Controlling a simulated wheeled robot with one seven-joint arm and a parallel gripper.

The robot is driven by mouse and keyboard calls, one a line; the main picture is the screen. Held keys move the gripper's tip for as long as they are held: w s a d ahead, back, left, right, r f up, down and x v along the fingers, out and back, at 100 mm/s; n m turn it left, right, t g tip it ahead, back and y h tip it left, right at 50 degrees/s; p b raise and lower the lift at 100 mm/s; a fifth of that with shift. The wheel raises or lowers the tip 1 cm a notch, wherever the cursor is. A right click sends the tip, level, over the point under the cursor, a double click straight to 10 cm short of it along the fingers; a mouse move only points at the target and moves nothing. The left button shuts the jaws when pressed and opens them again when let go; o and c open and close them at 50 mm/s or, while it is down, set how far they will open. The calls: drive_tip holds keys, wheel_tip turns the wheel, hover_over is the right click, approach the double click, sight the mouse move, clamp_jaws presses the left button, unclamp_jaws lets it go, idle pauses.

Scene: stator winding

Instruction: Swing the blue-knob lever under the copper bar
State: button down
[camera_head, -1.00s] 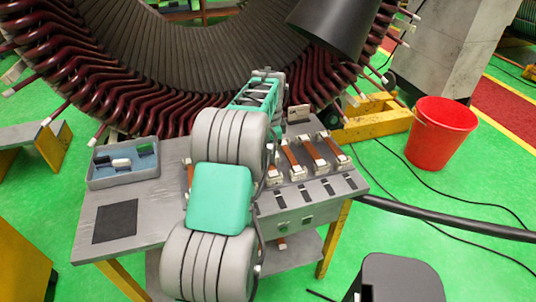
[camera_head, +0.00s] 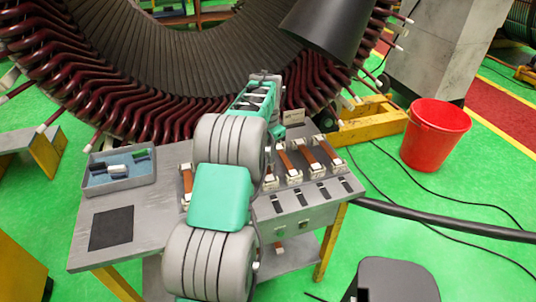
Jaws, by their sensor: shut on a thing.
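Several copper bars stand on the grey bench, held between whitish clamps. Three show right of my arm: the near one (camera_head: 285,160), the middle one (camera_head: 307,154) and the right one (camera_head: 326,147). Another copper bar (camera_head: 187,178) shows at the left edge of my arm. I cannot make out the blue-knob lever; my arm covers the middle of the bench.
The grey bench (camera_head: 150,222) bears a blue-lined tray (camera_head: 110,187) with small parts and a dark square pad (camera_head: 111,228). Behind it stands the large stator with dark red coils (camera_head: 95,105). A red bucket (camera_head: 435,140) and a black cable (camera_head: 440,222) lie to the right.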

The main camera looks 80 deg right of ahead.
drive_tip(key=c, duration=1.3)
unclamp_jaws()
drive_tip(key=shift+o, duration=0.2)
drive_tip(key=shift+a, duration=0.1)
drive_tip(key=m, duration=0.2)
drive_tip(key=a+m, duration=0.1)
drive_tip(key=m, duration=0.1)
drive_tip(key=a+m, duration=0.1)
drive_tip(key=shift+w+m+b, duration=0.15)
drive_tip(key=shift+m+b, duration=0.15)
drive_tip(key=shift+m, duration=0.1)
wheel_tip(320, 180, up, 8)
drive_tip(key=w+a+m+b, duration=0.2)
drive_tip(key=w+m, duration=0.1)
drive_tip(key=m, duration=0.4)
drive_tip(key=w+a+n+h+b, duration=0.1)
drive_tip(key=w+a+n, duration=1.3)
drive_tip(key=w+a, duration=0.3)
drive_tip(key=w, duration=0.3)
drive_tip(key=shift+w+a+t, duration=0.3)
drive_tip(key=shift+t, duration=0.1)
